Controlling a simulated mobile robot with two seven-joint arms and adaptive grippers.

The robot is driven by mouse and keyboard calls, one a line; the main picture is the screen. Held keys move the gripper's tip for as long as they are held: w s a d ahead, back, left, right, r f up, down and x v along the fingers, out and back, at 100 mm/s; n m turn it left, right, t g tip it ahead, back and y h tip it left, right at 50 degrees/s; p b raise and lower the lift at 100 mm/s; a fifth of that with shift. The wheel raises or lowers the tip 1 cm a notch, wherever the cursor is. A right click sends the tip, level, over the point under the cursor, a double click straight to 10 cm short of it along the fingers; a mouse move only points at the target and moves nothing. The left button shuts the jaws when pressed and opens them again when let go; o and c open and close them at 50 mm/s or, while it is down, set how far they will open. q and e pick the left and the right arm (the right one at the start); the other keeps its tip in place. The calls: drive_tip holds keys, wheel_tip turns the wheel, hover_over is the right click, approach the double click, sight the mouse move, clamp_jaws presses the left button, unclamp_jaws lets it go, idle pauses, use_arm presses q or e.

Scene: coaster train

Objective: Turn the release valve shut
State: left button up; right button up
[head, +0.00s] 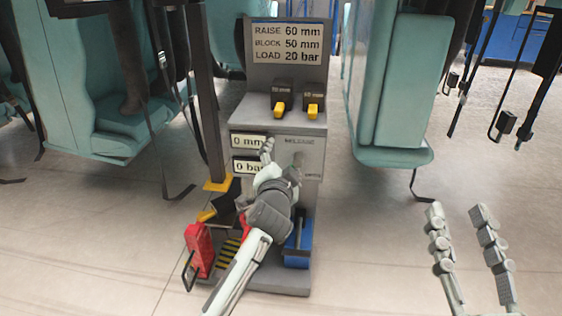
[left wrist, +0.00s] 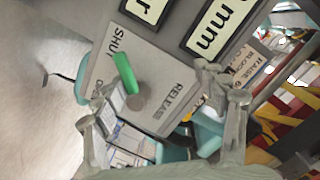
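The release valve shows in the left wrist view as a green lever (left wrist: 125,73) on a round grey hub (left wrist: 137,102), on a light panel (left wrist: 154,65). The lever's free end lies close to the SHUT lettering; a second label beside it is partly covered by a finger. My left gripper (left wrist: 165,90) is open, with one finger near the lever and the other out past the RELEASE lettering. I cannot tell whether a finger touches the lever. In the head view my left gripper (head: 281,160) hides the valve. My right gripper (head: 458,212) is open and empty.
The grey stand (head: 262,70) has a sign, two yellow switches (head: 280,106) and displays reading 0 mm and 0 bar. A red object (head: 200,248) and a blue part (head: 298,243) are at its base. Teal seats (head: 405,85) hang either side. Floor at right is clear.

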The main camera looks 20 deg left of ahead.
use_arm(q)
drive_tip(key=shift+d+r, duration=0.25)
drive_tip(key=shift+r, duration=0.55)
drive_tip(key=c, duration=0.3)
drive_tip(key=shift+s+f, duration=0.1)
drive_tip(key=shift+s, duration=0.1)
drive_tip(key=shift+c, duration=0.5)
drive_tip(key=f+v, duration=0.1)
drive_tip(key=v, duration=0.7)
drive_tip(key=shift+s+a+f+p, duration=0.25)
drive_tip(key=shift+s+p, duration=0.15)
drive_tip(key=shift+s, duration=0.1)
